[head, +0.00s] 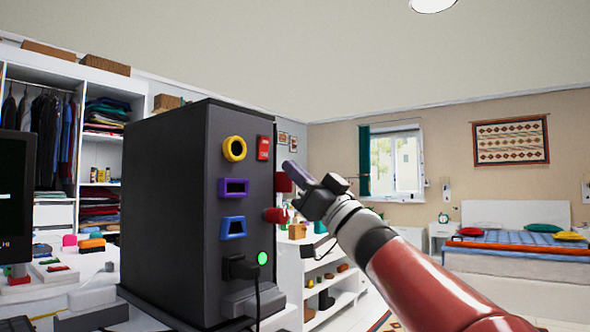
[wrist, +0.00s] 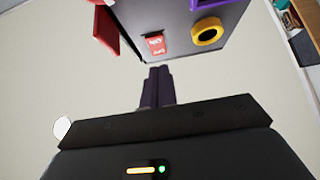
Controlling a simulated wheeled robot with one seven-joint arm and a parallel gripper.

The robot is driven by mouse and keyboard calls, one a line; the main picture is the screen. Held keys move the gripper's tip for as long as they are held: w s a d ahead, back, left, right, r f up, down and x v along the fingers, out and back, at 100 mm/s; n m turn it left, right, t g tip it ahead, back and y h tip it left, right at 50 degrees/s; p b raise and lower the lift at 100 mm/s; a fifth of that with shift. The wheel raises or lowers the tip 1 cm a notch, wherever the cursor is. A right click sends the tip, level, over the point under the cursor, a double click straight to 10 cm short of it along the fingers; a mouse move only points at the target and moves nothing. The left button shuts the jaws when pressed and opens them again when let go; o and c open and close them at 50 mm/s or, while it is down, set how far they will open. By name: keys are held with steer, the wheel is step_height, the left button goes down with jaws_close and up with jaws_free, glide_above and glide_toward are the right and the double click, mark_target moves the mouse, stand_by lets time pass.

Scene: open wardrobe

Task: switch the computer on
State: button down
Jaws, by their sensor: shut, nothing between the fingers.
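The computer is a tall dark grey case (head: 170,200) standing upright at the left centre in the head view. A small red switch (head: 263,148) with white lettering sits at the top right of its front. The switch also shows in the wrist view (wrist: 155,44), just beyond the fingertips. My gripper (head: 290,170) is shut and empty, to the right of the case front. In the wrist view its dark fingers (wrist: 156,85) point at the switch, with a small gap seeming to remain. A green round light (head: 262,258) shows low on the case front.
The case front carries a yellow ring (head: 234,149), a purple port (head: 233,188), a blue port (head: 232,227) and a black plug (head: 242,268) with a cable. A monitor (head: 14,200) stands at the far left. White shelves (head: 325,285) stand behind my arm.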

steer(key=s+d+f+b, duration=0.2)
steer(key=s+d+f, duration=0.1)
steer(key=f, duration=0.3)
steer(key=shift+d+f, duration=0.3)
steer(key=shift+d, duration=0.1)
steer(key=s+d+f+m+h, duration=0.1)
steer(key=d+f+m+h, duration=0.3)
steer(key=f+h, duration=0.25)
steer(key=s+d+f+m+t+h, duration=0.1)
steer(key=s+d+f+m+h, duration=0.2)
steer(key=f+h, duration=0.35)
steer(key=d+f+m+h, duration=0.4)
steer(key=f+m+h, duration=0.2)
steer(key=h, duration=0.2)
steer(key=s+f+n+g, duration=0.1)
steer(key=s+f+g, duration=0.4)
steer(key=s+f, duration=0.5)
steer(key=s+a+f+n+g, duration=0.1)
steer(key=s+f+g, duration=0.5)
steer(key=s+f, duration=0.5)
step_height(320, 180, down, 4)
steer(key=shift+a+f+n+y, duration=0.15)
steer(key=shift+f+n+y, duration=0.1)
steer(key=shift+n+y, duration=0.05)
